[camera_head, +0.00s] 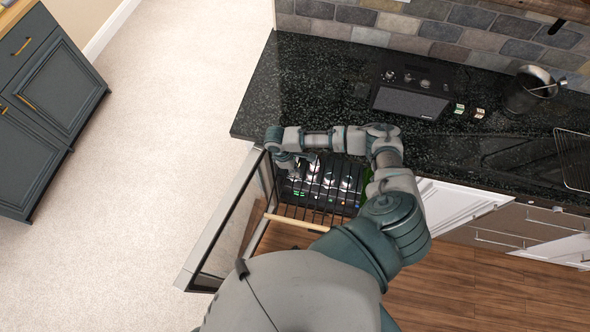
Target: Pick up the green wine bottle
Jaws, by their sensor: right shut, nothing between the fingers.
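An open wine cooler (318,226) sits under the black counter, with several dark bottles (325,178) lying inside. A small strip of green (366,178) shows at the cooler's right side, beside my right arm. It may be part of the green wine bottle, but my arm hides most of it. My right gripper (286,163) is at the end of the arm, at the cooler's upper left opening near the door hinge side. It is small and partly hidden, shut and empty. My left gripper is out of view.
The cooler's glass door (222,225) stands open to the left. The black granite counter (300,85) overhangs the cooler and carries a black appliance (412,97), a dark metal container (527,92) and a wire rack (573,160). Pale floor at left is clear.

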